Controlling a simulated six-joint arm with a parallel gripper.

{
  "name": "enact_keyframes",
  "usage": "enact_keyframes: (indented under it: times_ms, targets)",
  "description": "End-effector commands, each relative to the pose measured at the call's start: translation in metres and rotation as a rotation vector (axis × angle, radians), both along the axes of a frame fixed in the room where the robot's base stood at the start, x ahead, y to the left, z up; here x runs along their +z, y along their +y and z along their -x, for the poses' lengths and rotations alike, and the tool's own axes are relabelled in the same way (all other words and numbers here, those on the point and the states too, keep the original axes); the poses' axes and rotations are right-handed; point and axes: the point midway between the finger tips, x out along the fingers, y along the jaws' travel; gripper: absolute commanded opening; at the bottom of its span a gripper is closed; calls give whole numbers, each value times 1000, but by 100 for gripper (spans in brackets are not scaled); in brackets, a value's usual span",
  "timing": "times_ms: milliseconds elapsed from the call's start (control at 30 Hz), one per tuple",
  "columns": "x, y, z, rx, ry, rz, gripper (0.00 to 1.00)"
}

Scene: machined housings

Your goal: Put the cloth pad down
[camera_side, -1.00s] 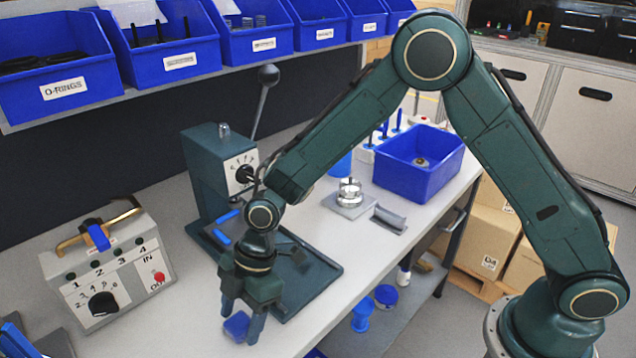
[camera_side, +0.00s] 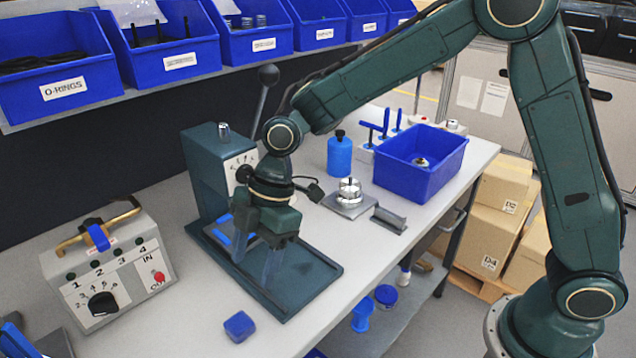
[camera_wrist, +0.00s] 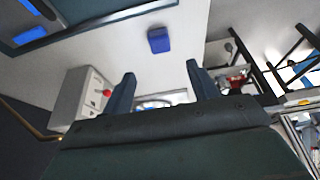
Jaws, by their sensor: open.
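The blue cloth pad (camera_side: 239,326) lies flat on the grey bench top, in front of the dark green press. In the wrist view the pad (camera_wrist: 159,40) lies alone on the pale bench, beyond my fingertips and apart from them. My gripper (camera_side: 256,262) hangs above the press's base plate, up and to the right of the pad. In the wrist view my gripper's two fingers (camera_wrist: 160,75) stand wide apart with nothing between them.
The press (camera_side: 212,170) with its tray-like base (camera_side: 315,285) stands close behind my gripper. A control box (camera_side: 110,270) is at the left. A blue bin (camera_side: 425,185), a blue bottle (camera_side: 340,153) and a metal housing (camera_side: 349,192) stand farther right. The bench around the pad is clear.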

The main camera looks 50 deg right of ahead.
Motion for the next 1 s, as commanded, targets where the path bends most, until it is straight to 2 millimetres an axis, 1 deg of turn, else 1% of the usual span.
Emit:
enact_keyframes:
  times_ms: [667,767,867,1000]
  targets:
    - [3,-3,0,-10,-1,2,59]
    - [10,-8,2,-36,-3,6,59]
    - [21,-18,4,-85,-9,13,59]
    - [43,-39,12,-189,-15,29,59]
